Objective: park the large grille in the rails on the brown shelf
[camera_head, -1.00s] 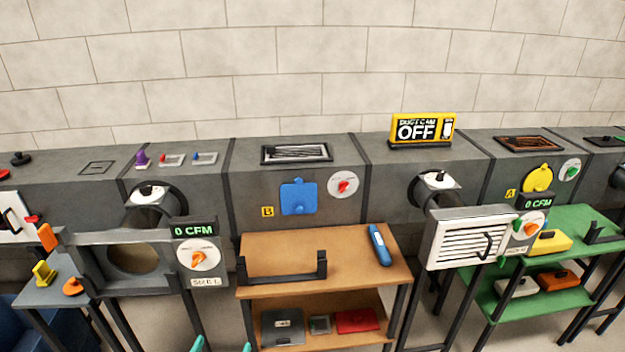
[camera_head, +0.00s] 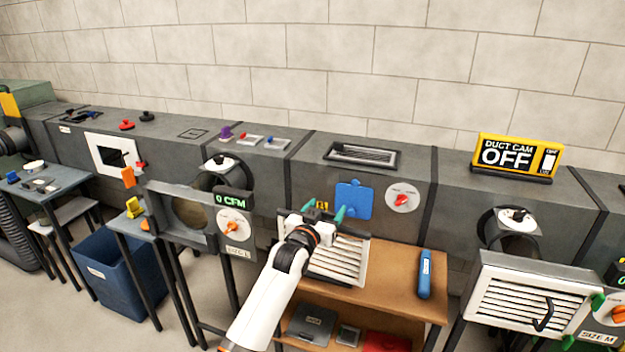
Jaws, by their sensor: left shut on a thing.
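A white slatted grille (camera_head: 345,262) stands roughly upright at the left part of the brown shelf (camera_head: 400,283). My left gripper (camera_head: 325,216) is shut on this grille near its upper edge, with its teal fingertips showing above it. My left arm crosses in front of the grille's left part. My right gripper is not in view.
A blue tool (camera_head: 425,274) lies on the shelf's right part. Another white grille (camera_head: 525,300) is on the duct opening at right. A grey framed opening with a 0 CFM display (camera_head: 233,200) is at left. A blue bin (camera_head: 112,265) stands on the floor.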

